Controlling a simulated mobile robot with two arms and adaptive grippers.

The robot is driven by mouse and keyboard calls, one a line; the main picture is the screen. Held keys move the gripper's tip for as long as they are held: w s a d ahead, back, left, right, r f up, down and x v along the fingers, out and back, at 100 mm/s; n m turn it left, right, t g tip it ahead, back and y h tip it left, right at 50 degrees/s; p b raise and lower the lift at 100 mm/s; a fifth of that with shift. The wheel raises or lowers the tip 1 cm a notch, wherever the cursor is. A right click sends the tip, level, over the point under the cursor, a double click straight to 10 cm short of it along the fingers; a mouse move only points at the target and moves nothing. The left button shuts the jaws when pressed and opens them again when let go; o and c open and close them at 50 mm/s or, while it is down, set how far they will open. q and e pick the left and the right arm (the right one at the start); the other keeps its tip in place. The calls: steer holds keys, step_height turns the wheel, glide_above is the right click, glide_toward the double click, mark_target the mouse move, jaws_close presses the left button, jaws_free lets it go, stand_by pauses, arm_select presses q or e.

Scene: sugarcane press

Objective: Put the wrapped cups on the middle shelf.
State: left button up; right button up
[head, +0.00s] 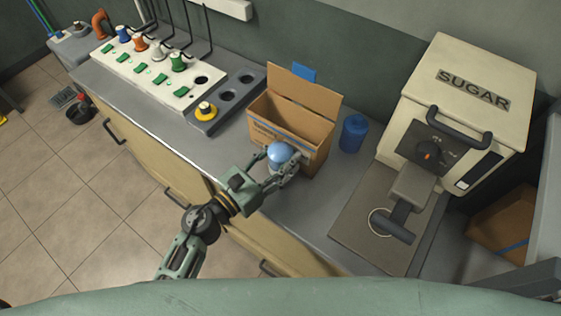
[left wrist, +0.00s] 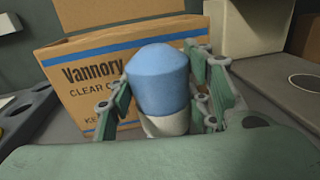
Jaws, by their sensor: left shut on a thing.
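My left gripper (head: 284,172) is shut on a rounded light-blue item with a pale lower part, perhaps a wrapped cup (head: 279,155). The gripper holds it upright in front of the open cardboard box (head: 290,122). In the left wrist view the blue-topped item (left wrist: 158,80) sits between the two fingers (left wrist: 165,95), and it hides part of the box's printed front (left wrist: 85,75). A darker blue cylinder (head: 354,133) stands on the counter just right of the box. I cannot make out a middle shelf. My right gripper is not in view.
The grey counter (head: 222,150) carries a white panel (head: 150,72) with coloured knobs and a grey holder (head: 228,97) with round holes. The cream SUGAR machine (head: 465,90) stands at the right, with a grey plate (head: 355,225) before it. Another cardboard box (head: 505,225) is at far right.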

arm_select(q)
steer(key=c, duration=0.7)
steer(key=shift+o, duration=0.2)
steer(key=shift+r, duration=0.1)
